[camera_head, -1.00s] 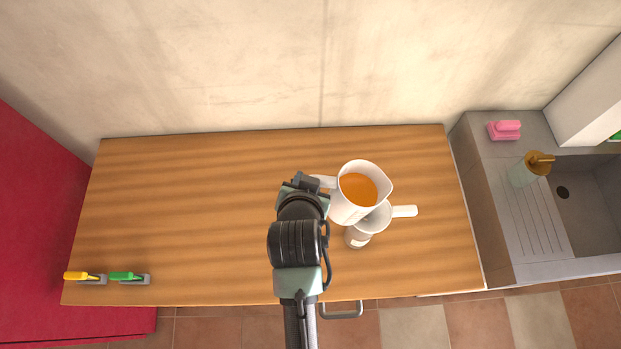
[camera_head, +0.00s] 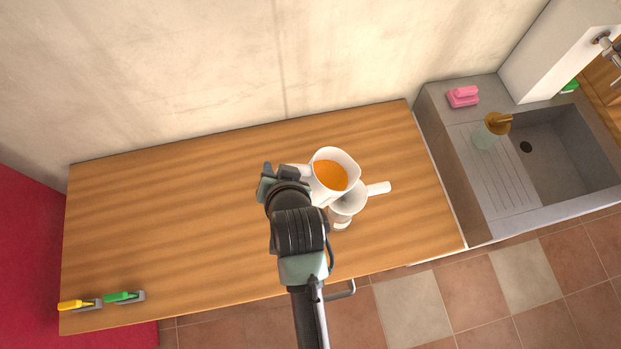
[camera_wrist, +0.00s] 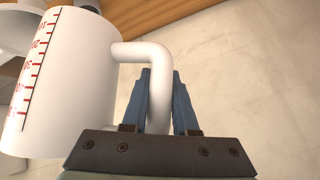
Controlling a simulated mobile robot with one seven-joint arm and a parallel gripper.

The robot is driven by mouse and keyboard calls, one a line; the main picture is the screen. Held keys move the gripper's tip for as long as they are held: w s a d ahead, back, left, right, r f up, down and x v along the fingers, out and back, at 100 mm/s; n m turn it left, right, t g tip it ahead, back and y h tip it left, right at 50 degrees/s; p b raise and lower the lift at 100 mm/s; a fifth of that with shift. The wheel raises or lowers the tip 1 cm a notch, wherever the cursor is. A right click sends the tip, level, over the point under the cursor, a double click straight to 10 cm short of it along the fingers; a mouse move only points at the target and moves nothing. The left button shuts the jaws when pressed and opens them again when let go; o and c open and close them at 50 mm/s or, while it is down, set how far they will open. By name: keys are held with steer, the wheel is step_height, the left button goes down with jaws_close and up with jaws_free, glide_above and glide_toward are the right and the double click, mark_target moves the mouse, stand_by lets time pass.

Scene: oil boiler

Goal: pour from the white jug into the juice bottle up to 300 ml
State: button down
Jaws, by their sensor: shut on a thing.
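The white jug (camera_head: 330,186) holds orange liquid and looks close to upright in the head view. In the wrist view, the jug (camera_wrist: 78,70) shows a red measuring scale on its side. My gripper (camera_wrist: 160,82) is shut on its handle; in the head view my gripper (camera_head: 284,174) is left of the jug. Beside and partly under the jug is a white wide-mouthed piece with a handle (camera_head: 378,188), looking like a funnel. Below it shows a pale labelled body (camera_head: 340,221), likely the juice bottle. Its level is hidden, and I see no liquid stream.
The wooden counter (camera_head: 160,220) is clear on its left, except for a yellow marker-like item (camera_head: 74,305) and a green one (camera_head: 120,297) near the front edge.

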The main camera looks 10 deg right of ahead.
steer(key=shift+r, duration=0.2)
steer(key=shift+r+m+y+p, duration=0.4)
steer(key=shift+r+y+p, duration=0.2)
steer(key=shift+r+y, duration=0.35)
steer(key=shift+f, duration=0.1)
steer(key=shift+d+r+m+t+y, duration=0.3)
steer(key=shift+r+m+y, duration=0.3)
steer(key=shift+y, duration=0.45)
steer(key=shift+r, duration=0.1)
steer(key=shift+d+b, duration=0.15)
steer(key=shift+b, duration=0.25)
stand_by(0.9)
steer(key=shift+d+m+y, duration=0.2)
steer(key=shift+m+y, duration=0.1)
steer(key=shift+y, duration=0.2)
steer(key=shift+a, duration=0.1)
stand_by(0.8)
